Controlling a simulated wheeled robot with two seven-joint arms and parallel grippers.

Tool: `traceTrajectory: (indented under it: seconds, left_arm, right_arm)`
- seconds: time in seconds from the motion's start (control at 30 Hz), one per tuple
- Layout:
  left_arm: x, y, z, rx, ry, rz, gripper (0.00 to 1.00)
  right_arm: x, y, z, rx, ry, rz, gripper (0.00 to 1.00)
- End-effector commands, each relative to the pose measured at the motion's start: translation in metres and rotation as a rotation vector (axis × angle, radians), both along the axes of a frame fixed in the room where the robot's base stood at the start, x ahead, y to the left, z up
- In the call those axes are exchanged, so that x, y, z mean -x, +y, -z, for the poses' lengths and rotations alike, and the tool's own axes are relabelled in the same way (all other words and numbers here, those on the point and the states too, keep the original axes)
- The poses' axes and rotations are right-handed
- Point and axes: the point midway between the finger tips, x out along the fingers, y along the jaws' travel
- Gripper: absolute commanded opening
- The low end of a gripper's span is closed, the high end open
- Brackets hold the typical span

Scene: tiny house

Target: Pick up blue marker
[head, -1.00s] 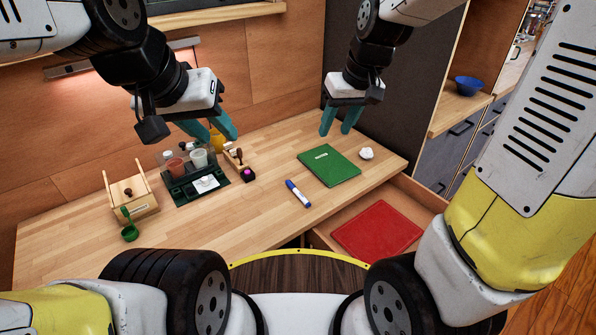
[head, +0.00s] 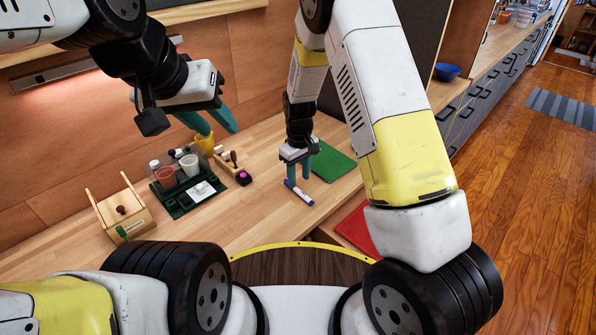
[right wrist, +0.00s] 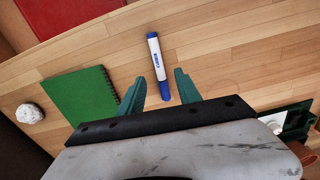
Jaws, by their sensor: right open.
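The blue marker (head: 299,193), with a white barrel and blue ends, lies on the wooden desk (head: 262,210) near its front edge. My right gripper (head: 299,176) is open and points down just over the marker. In the right wrist view, the marker (right wrist: 156,58) lies lengthwise, its lower end between the two teal fingers of the right gripper (right wrist: 160,78); neither finger appears to touch it. My left gripper (head: 213,125) is open and empty above the back of the desk, near the yellow cup.
A green notebook (head: 331,161) lies right of the marker, with a white crumpled ball (right wrist: 29,113) beyond it. An open drawer holds a red item (head: 358,229). A dark green organizer (head: 177,207), stamp items and a wooden box (head: 125,213) stand to the left.

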Motion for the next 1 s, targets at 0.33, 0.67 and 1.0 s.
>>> traceTrajectory:
  seconds: [0.33, 0.67, 1.0]
  left_arm:
    - [0.0, 0.0, 0.0, 0.0, 0.0, 0.0, 0.36]
    - [0.0, 0.0, 0.0, 0.0, 0.0, 0.0, 0.36]
    - [0.0, 0.0, 0.0, 0.0, 0.0, 0.0, 0.36]
  right_arm:
    - [-0.005, 0.003, 0.046, 0.0, 0.001, 0.002, 0.41]
    - [-0.005, 0.004, 0.05, -0.001, -0.001, 0.002, 0.33]
    - [-0.005, 0.004, 0.05, -0.001, -0.001, 0.002, 0.0]
